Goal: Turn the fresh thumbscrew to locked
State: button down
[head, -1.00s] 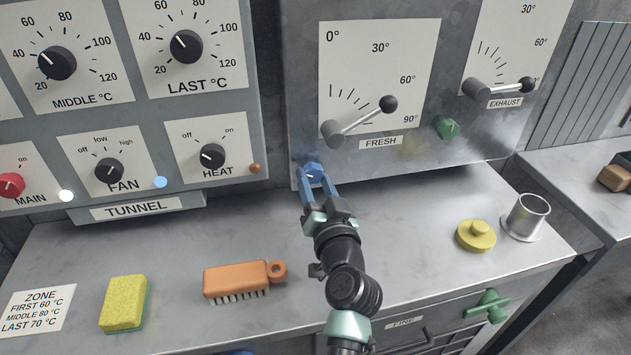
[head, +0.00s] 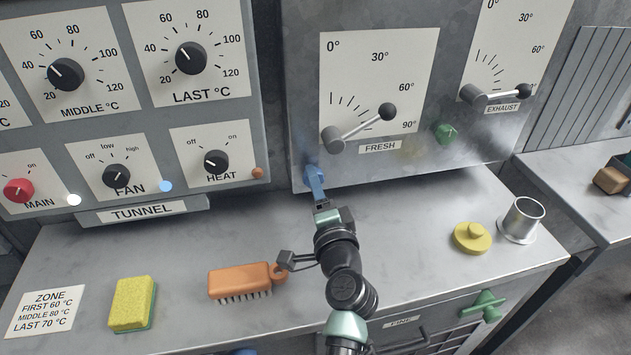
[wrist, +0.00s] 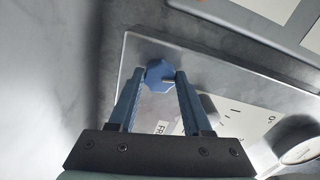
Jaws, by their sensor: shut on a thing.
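The blue thumbscrew (head: 312,174) sits low on the grey panel, below and left of the fresh lever (head: 360,127). It also shows in the wrist view (wrist: 160,74) with a short pale mark on its face. My gripper (head: 315,180) is shut on it, and its blue fingers lie on either side of the screw in the wrist view (wrist: 160,77). In the head view the fingers are nearly edge-on and hide part of the screw. No locked or unlocked lettering is readable. The fresh lever slants up to the right beside its dial plate (head: 380,75).
A green thumbscrew (head: 446,133) sits right of the FRESH label, near the exhaust lever (head: 495,95). On the bench are an orange brush (head: 240,281), a yellow sponge (head: 132,303), a yellow knobbed disc (head: 472,238) and a metal cup (head: 522,219).

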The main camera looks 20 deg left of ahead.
jog(key=shift+m+p, duration=0.3)
jog(key=shift+m, duration=0.9)
jog(key=shift+f, duration=0.1)
jog(key=shift+c, duration=1.7)
grip_release()
jog(key=v, duration=1.3)
